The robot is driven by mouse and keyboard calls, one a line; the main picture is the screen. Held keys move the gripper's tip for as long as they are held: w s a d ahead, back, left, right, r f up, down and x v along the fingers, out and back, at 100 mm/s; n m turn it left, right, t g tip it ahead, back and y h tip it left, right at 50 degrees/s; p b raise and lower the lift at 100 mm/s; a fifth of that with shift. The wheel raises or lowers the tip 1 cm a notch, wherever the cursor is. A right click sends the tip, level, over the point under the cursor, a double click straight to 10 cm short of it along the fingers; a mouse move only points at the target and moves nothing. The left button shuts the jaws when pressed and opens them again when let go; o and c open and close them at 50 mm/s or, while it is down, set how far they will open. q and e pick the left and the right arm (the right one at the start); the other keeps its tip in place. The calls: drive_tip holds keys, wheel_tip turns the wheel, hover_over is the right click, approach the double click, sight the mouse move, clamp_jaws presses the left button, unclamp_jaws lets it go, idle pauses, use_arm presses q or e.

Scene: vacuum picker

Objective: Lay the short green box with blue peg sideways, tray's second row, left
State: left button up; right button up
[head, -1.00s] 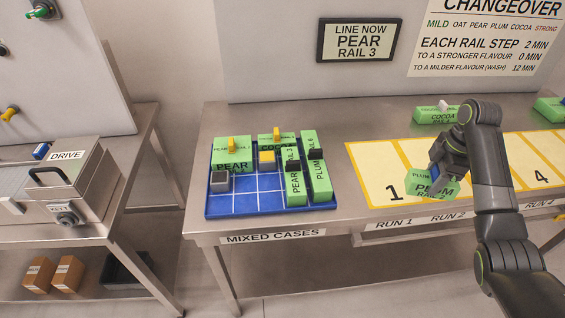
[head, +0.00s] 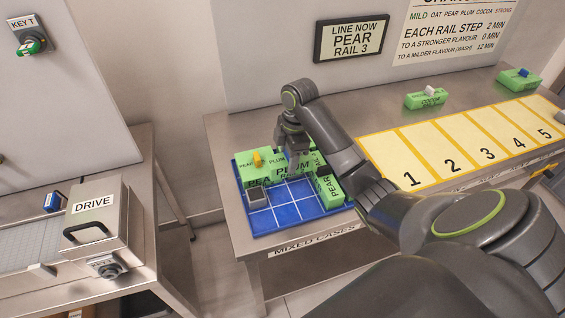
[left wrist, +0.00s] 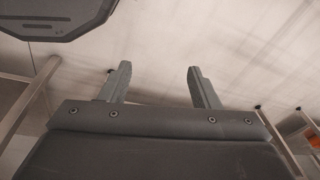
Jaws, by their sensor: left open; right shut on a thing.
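The gripper hides the box's peg, and I cannot tell whether the box touches the tray. A green box with a yellow peg (head: 257,159) is at the tray's back left. A green PEAR box (head: 330,191) lies lengthwise on the right. My left gripper (left wrist: 160,82) is open and empty, seen only in the left wrist view.
The tray's front cells are bare. The yellow numbered mat (head: 466,147) is empty to the right. Green boxes with a white peg (head: 426,98) and a blue peg (head: 519,79) stand behind it. A metal DRIVE unit (head: 97,222) is at the left.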

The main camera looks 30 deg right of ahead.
drive_tip(key=shift+s+d+f, duration=0.1)
drive_tip(key=shift+d+f, duration=0.05)
drive_tip(key=shift+d, duration=0.05)
drive_tip(key=shift+s+f+b, duration=0.2)
drive_tip(key=shift+f+b, duration=0.05)
drive_tip(key=shift+b, duration=0.3)
drive_tip(key=shift+s+a+f+b, duration=0.25)
drive_tip(key=shift+s+f+b, duration=0.25)
drive_tip(key=shift+f+b, duration=0.5)
drive_tip(key=shift+w+f+b, duration=0.15)
drive_tip(key=shift+f+b, duration=0.8)
drive_tip(key=shift+b, duration=0.25)
wheel_tip(320, 180, down, 4)
drive_tip(key=shift+r+p, duration=0.2)
drive_tip(key=shift+p, duration=0.35)
drive_tip(key=shift+f, duration=0.35)
drive_tip(key=shift+w+f, duration=0.1)
drive_tip(key=shift+f, duration=0.15)
use_arm(q)
drive_tip(key=s+f, duration=0.1)
drive_tip(key=f, duration=0.1)
drive_tip(key=s+f, duration=0.2)
drive_tip(key=shift+s+d+f, duration=0.2)
drive_tip(key=shift+s, duration=0.05)
use_arm(e)
drive_tip(key=o, duration=0.8)
drive_tip(key=shift+c, duration=0.2)
